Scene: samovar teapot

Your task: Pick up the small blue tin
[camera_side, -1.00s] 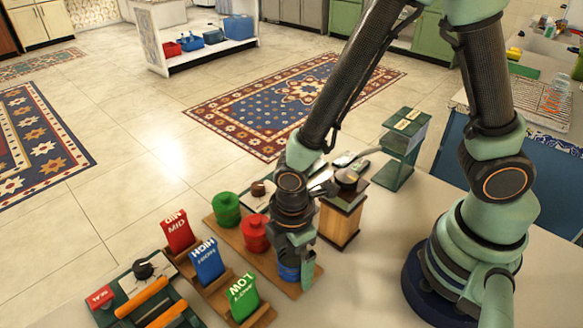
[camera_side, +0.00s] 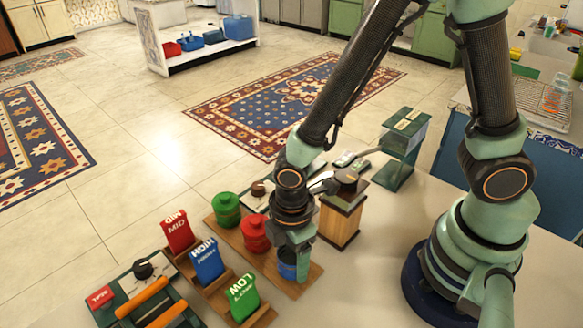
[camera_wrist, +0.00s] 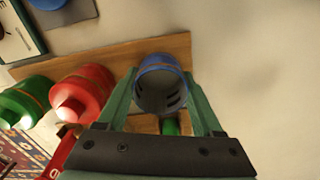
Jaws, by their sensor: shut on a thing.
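The small blue tin (camera_side: 287,267) is at the right end of a wooden board (camera_side: 307,277), mostly hidden behind my gripper's fingers in the side view. In the wrist view the blue tin (camera_wrist: 161,84) sits between the two green fingers. My gripper (camera_side: 292,262) points down and is shut on the tin. It also shows in the wrist view (camera_wrist: 163,88). I cannot tell whether the tin's base touches the board.
A red tin (camera_side: 255,233) and a green tin (camera_side: 226,210) stand on the same board beside the gripper. Red, blue and green cards marked MID, HIGH (camera_side: 207,260) and LOW stand in front. A wooden box (camera_side: 340,222) stands close behind right.

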